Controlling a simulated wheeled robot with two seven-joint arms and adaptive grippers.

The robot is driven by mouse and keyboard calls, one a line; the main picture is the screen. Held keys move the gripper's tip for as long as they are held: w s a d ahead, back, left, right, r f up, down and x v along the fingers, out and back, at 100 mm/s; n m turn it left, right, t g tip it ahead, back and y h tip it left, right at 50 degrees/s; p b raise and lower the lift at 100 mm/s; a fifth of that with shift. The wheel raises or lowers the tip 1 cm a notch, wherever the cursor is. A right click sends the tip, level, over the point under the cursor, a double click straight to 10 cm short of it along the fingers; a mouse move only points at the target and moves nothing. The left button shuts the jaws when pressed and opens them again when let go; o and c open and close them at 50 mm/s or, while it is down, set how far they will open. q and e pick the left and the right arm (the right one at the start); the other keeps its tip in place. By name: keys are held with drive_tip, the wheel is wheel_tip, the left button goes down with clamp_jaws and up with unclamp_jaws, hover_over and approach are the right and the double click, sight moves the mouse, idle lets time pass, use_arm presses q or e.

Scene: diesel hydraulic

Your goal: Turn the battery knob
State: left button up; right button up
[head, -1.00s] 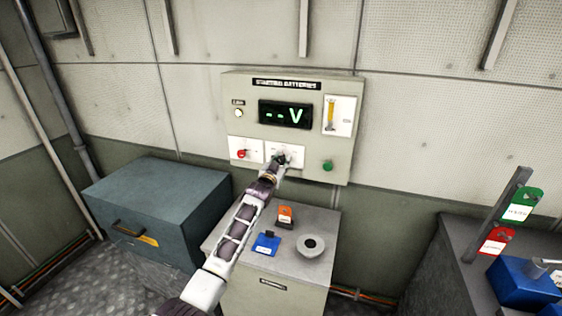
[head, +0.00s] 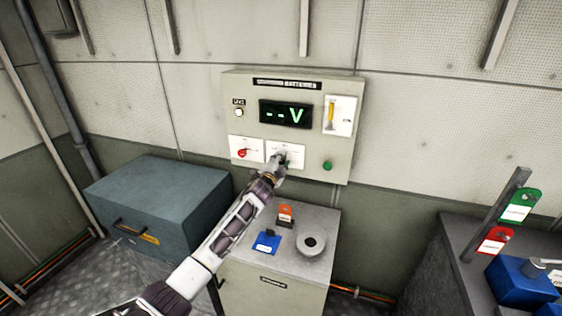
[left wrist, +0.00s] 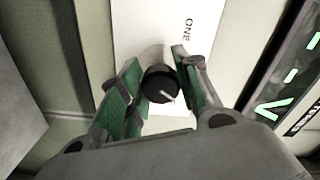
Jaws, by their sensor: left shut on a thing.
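The battery panel (head: 240,118) is a cream box on the wall with a display (head: 285,114) reading "--V". A black round knob (left wrist: 161,84) with a white pointer line sits on a white plate, which bears the word "ONE" in the left wrist view. My right gripper is not in view.
A red knob (head: 242,153) is left of the gripper and a green button (head: 327,166) is to its right. Below stands a grey cabinet (head: 325,225) with an orange item, a blue item and a round grey piece on top. A blue-grey chest (head: 165,190) stands at left.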

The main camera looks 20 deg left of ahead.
use_arm(q)
drive_tip(key=m, duration=0.5)
drive_tip(key=shift+p, duration=0.35)
drive_tip(key=shift+m, duration=0.3)
drive_tip(key=o, duration=1)
drive_tip(key=shift+o, duration=0.2)
drive_tip(key=s, duration=1.2)
drive_tip(key=shift+a, duration=0.2)
